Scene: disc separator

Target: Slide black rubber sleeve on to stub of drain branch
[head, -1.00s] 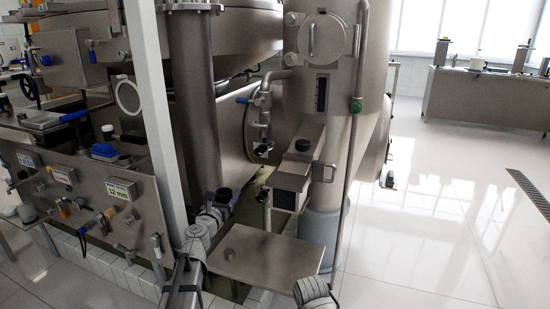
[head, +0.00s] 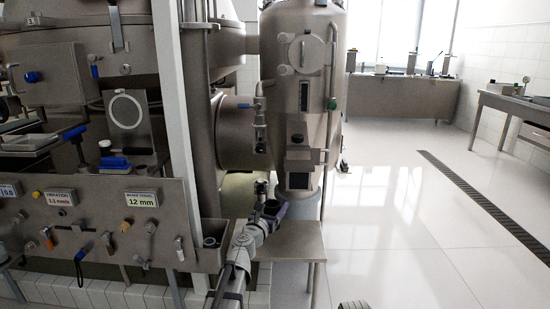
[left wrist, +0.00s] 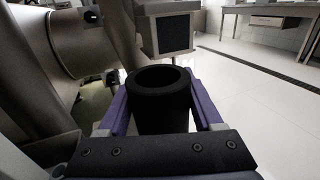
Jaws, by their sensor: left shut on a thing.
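The black rubber sleeve (left wrist: 160,108) stands upright between the two purple fingers of my left gripper (left wrist: 158,115) in the left wrist view, its open end up. In the head view my left gripper (head: 266,213) holds the dark sleeve (head: 273,206) above the steel side table. The drain branch (head: 260,120) is a steel pipe with a blue lever, left of the upright vessel. Its stub (head: 260,149) points down, above and slightly left of the sleeve, clearly apart from it. My right gripper is out of view.
The side table (head: 298,238) lies under and right of my left gripper. The control panel (head: 100,215) with valves and labels stands at left, beside a white post (head: 181,130). A steel vessel (head: 300,90) rises behind. The floor at right is clear.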

